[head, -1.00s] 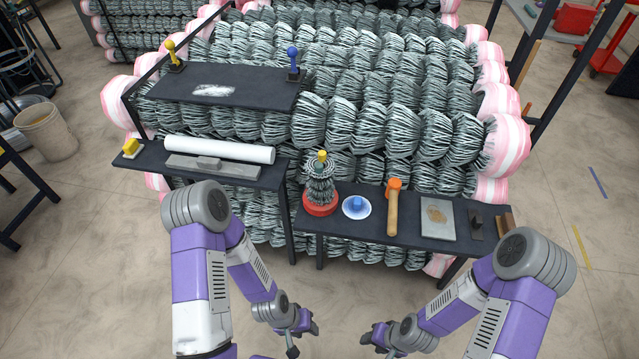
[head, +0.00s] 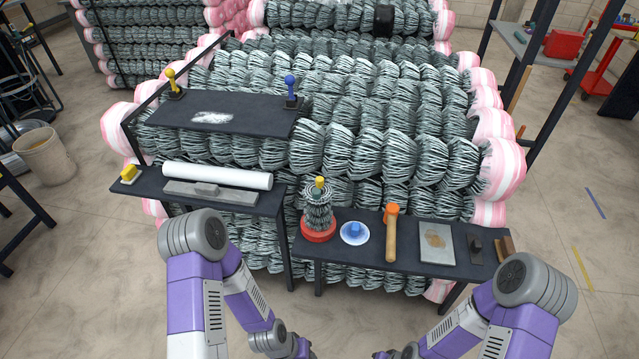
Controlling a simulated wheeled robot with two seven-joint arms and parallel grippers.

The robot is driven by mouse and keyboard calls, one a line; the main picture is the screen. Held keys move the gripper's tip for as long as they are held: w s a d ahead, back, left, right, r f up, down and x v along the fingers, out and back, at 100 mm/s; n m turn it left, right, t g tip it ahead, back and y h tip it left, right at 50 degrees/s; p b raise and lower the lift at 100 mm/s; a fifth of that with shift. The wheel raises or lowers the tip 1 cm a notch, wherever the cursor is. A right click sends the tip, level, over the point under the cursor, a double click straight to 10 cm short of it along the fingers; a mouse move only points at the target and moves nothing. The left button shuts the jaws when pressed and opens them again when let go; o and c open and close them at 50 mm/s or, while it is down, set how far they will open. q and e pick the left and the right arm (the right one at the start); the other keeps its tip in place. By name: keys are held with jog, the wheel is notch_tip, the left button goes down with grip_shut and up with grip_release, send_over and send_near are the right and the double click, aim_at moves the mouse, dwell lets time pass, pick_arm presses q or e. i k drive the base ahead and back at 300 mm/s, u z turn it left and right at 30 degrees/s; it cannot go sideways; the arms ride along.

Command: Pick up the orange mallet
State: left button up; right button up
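The orange mallet (head: 391,232) lies on the dark right-hand shelf, its orange head (head: 391,210) toward the back and its wooden handle toward the front edge. My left gripper (head: 300,350) is at the bottom edge of the head view, partly cut off, in front of and below the shelf. My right gripper (head: 381,354) is also at the bottom edge, mostly cut off, in front of the shelf and apart from the mallet. Whether either is open or shut does not show.
Left of the mallet are a blue-white disc (head: 354,233) and a wire coil on a red base (head: 318,230). Right of it are a grey plate (head: 436,243) and small blocks (head: 475,250). Wire bundles stand behind the shelf. A white roll (head: 217,176) lies on the left shelf.

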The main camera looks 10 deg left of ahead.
aim_at(393, 209)
jog(key=z, duration=1.55)
jog(key=i, duration=0.85)
jog(key=u, duration=2.6)
